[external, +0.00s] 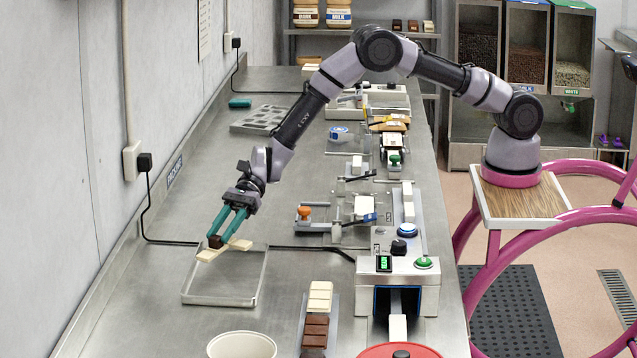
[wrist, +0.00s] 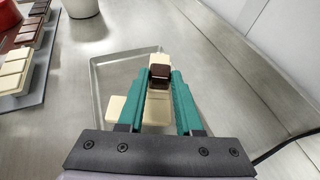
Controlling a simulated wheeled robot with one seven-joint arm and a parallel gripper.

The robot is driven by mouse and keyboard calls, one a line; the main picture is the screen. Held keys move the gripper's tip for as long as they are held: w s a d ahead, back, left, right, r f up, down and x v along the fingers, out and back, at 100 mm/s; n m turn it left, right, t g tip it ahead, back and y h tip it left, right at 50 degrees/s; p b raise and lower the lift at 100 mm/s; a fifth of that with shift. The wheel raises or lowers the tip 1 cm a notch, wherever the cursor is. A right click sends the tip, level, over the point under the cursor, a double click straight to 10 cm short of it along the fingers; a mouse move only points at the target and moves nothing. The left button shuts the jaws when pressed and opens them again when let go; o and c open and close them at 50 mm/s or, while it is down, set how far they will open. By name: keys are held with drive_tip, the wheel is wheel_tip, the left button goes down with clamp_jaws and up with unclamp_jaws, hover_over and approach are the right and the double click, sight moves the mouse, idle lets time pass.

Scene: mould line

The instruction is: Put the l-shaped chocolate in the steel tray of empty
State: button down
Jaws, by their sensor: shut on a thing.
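The l-shaped chocolate (external: 209,256) is cream-white with a dark brown raised block. In the wrist view, its long bar (wrist: 157,112) runs between the fingers and a short arm extends left. My gripper (external: 222,236) is shut on the brown block, which sits between the teal fingertips in the wrist view (wrist: 160,80). The steel tray (external: 221,301) is shallow and rectangular, and its visible floor is bare. The chocolate appears above the tray's far end in the external view; its exact height is unclear. The tray rim (wrist: 97,92) shows left of the chocolate in the wrist view.
A white tub (external: 242,345) stands nearer than the tray. A rack with white and brown bars (external: 317,327) and a machine with a green display (external: 398,275) stand to its right. A black cable (external: 300,248) crosses the counter behind the tray. The wall borders the left.

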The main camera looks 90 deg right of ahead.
sight(224, 269)
drive_tip(key=shift+f, duration=2.85)
drive_tip(key=shift+f, duration=0.15)
drive_tip(key=c, duration=0.6)
unclamp_jaws()
